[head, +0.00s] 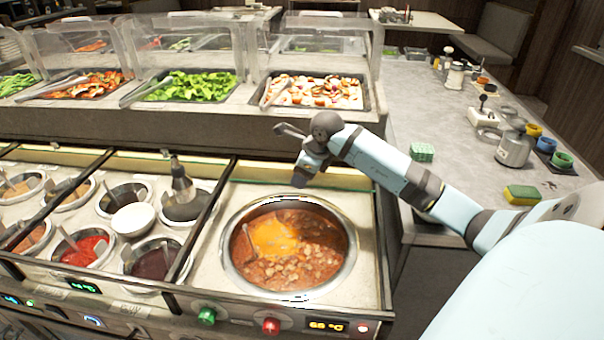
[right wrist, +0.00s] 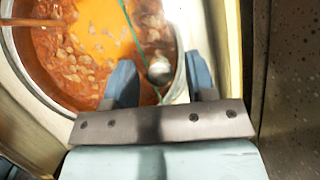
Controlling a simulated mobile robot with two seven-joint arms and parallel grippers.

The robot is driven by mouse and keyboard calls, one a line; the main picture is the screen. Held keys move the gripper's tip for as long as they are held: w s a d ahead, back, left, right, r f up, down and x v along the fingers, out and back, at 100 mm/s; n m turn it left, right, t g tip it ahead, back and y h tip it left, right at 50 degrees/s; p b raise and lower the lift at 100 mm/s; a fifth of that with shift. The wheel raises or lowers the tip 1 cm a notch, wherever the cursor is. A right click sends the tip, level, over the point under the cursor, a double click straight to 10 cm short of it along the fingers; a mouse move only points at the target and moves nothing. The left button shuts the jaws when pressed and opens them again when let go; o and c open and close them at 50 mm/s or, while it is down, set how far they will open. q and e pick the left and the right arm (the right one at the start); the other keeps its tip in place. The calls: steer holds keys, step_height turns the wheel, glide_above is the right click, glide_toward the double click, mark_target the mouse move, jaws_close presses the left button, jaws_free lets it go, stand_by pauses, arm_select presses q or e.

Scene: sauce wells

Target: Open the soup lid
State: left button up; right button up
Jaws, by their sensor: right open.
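The round soup well (head: 231,262) holds red-brown soup (head: 290,262) with an orange patch; the soup also shows in the right wrist view (right wrist: 52,45). A clear lid is hard to make out. In the right wrist view a shiny round knob (right wrist: 159,70) and a thin green line (right wrist: 131,25), perhaps a glass edge, show near the well's rim. My right gripper (head: 301,178) is above the back of the well. Its fingers (right wrist: 161,82) are open, one on each side of the knob in the picture; contact cannot be told. My left gripper is out of view.
Small sauce wells (head: 88,248) and a white bowl (head: 133,219) are left of the soup. Salad trays (head: 190,86) under clear guards stand behind. The right counter (head: 425,105) holds a green sponge (head: 422,152), a yellow sponge (head: 521,194) and a metal jar (head: 514,148).

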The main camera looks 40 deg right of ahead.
jaws_close()
steer(key=w+d, duration=0.1)
steer(key=w+d+b, duration=0.1)
steer(key=w+d, duration=0.1)
steer(key=shift+d, duration=0.3)
jaws_free()
steer(key=shift+s, duration=0.1)
steer(key=shift+r, duration=0.15)
steer(key=v, duration=1.3)
steer(key=shift+s+r+p, duration=0.15)
steer(key=shift+r+p, duration=0.1)
steer(key=shift+p, duration=0.15)
